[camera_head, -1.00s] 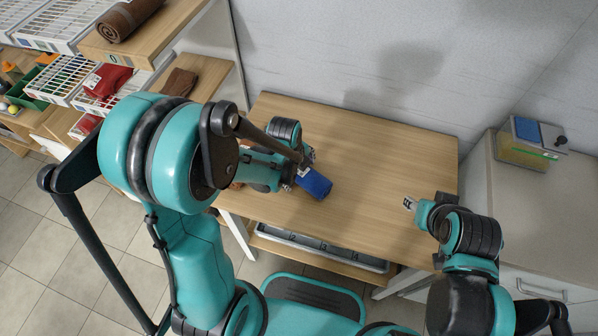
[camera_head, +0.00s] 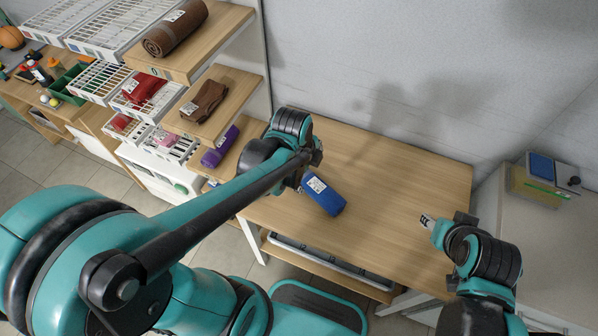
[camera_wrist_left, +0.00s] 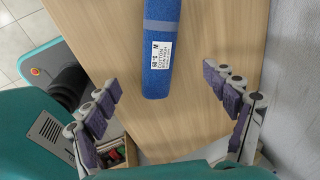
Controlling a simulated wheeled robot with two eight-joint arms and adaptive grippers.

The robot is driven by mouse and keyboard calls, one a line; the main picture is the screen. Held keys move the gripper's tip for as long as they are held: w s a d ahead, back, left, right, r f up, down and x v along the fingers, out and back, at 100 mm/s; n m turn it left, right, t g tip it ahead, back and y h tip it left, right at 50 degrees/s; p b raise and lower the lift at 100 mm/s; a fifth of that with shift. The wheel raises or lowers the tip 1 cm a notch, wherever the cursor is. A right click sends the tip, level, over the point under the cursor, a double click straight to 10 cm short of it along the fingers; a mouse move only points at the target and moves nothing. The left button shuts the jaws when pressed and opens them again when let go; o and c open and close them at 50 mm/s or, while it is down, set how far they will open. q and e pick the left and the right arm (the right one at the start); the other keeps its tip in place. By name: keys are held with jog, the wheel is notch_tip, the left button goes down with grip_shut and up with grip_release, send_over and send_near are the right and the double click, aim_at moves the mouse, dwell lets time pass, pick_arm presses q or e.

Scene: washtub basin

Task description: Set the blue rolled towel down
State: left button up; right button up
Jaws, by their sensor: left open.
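The blue rolled towel (camera_head: 325,196) lies on its side on the wooden table (camera_head: 400,180), near the front left edge, with a white label at one end. In the left wrist view the towel (camera_wrist_left: 160,45) lies on the table, its labelled end toward my left gripper (camera_wrist_left: 162,80). The two fingers of this gripper are spread wide, apart from the towel on both sides. In the head view my left gripper (camera_head: 312,158) is just behind the towel, partly hidden by its arm. My right gripper (camera_head: 428,221) is over the right side of the table, its fingers too small to read.
Shelves at left hold a brown rolled towel (camera_head: 175,28), a dark brown folded towel (camera_head: 205,100), a purple roll (camera_head: 220,147) and red cloth (camera_head: 142,88). A yellowish box with a blue top (camera_head: 543,175) stands on the right counter. The table's middle and back are clear.

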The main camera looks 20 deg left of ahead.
pick_arm(q)
jog(key=s+a+r+n+t, duration=0.2)
jog(key=s+r+n+t, duration=0.2)
jog(key=n, duration=1.5)
jog(key=shift+s+a+r+y, duration=0.3)
jog(key=shift+s+r+y, duration=0.1)
jog(key=shift+s+r, duration=1.35)
jog(key=shift+w+r, duration=0.1)
jog(key=shift+w, duration=0.05)
